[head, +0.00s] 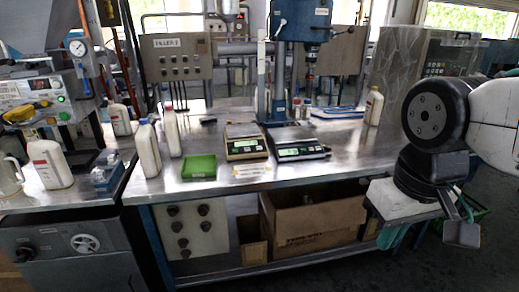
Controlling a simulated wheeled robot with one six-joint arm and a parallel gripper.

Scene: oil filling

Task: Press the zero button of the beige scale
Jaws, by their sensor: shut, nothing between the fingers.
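The beige scale (246,154) sits on the steel bench, left of a dark scale (302,153). Its small green display is lit on the front panel, and its flat weighing plate behind the panel looks empty. The single buttons are too small to tell apart. My gripper (462,233) is at the right, in front of the bench's right end, well away from the beige scale. It is shut and empty, pointing downward, and partly hidden by my arm's wrist.
A green pad (199,168) and white bottles (148,149) stand left of the scales. A blue drill-press-like column (278,85) rises behind them. A paper label (251,171) lies in front of the beige scale. A cardboard box (312,224) is on the shelf below.

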